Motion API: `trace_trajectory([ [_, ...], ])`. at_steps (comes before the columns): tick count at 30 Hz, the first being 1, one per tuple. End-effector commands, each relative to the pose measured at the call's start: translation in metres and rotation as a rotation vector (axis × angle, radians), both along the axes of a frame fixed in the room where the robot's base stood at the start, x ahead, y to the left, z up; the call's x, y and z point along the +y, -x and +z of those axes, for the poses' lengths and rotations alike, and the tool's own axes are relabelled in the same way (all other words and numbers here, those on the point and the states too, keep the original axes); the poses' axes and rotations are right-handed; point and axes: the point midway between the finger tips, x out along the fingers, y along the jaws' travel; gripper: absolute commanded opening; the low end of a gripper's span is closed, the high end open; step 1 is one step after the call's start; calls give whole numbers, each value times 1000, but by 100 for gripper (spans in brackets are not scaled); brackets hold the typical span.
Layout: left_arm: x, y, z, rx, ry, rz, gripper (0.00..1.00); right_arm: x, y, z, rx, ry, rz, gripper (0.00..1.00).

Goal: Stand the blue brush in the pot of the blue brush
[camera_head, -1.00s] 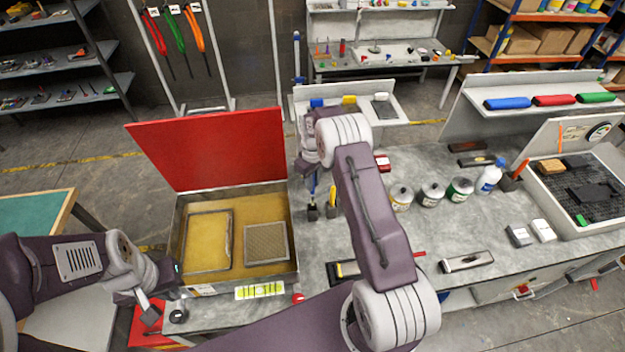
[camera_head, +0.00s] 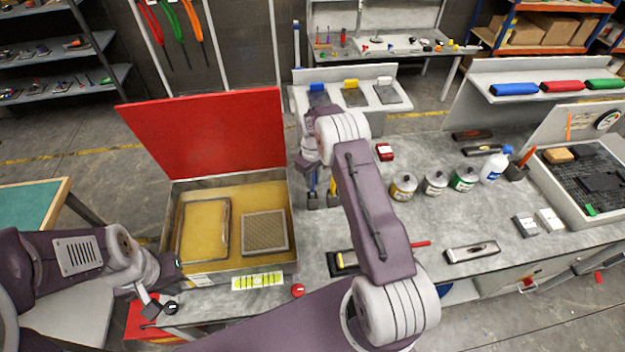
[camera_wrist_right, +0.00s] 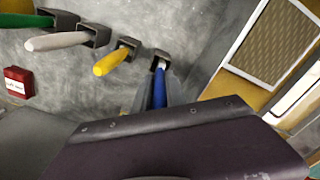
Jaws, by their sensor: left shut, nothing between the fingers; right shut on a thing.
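The blue brush (camera_wrist_right: 159,88) is in the right wrist view, handle towards the camera and its pale end at the mouth of its dark pot (camera_wrist_right: 159,62). How deep it sits in the pot cannot be told. My right gripper (camera_wrist_right: 158,98) is shut on the blue brush, its grey fingers on either side of the handle. In the head view the blue handle (camera_head: 313,181) stands about upright above the pot (camera_head: 313,201), with my arm partly in front. My left gripper (camera_head: 160,305) is shut and empty at the bench's front left corner.
A yellow brush (camera_wrist_right: 112,61), a white brush (camera_wrist_right: 58,41) and a green brush (camera_wrist_right: 25,20) stand in pots beside it. An open red-lidded case (camera_head: 205,132) is to the left. Several tins and a bottle (camera_head: 495,166) stand right of my arm.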

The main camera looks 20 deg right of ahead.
Motion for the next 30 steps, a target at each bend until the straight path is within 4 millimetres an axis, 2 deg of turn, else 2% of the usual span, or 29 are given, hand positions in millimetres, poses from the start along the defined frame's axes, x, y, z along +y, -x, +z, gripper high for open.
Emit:
trace_trajectory([
  [30,0,0,-16,0,0,0,0,0,0,-19,0,0,0,0],
])
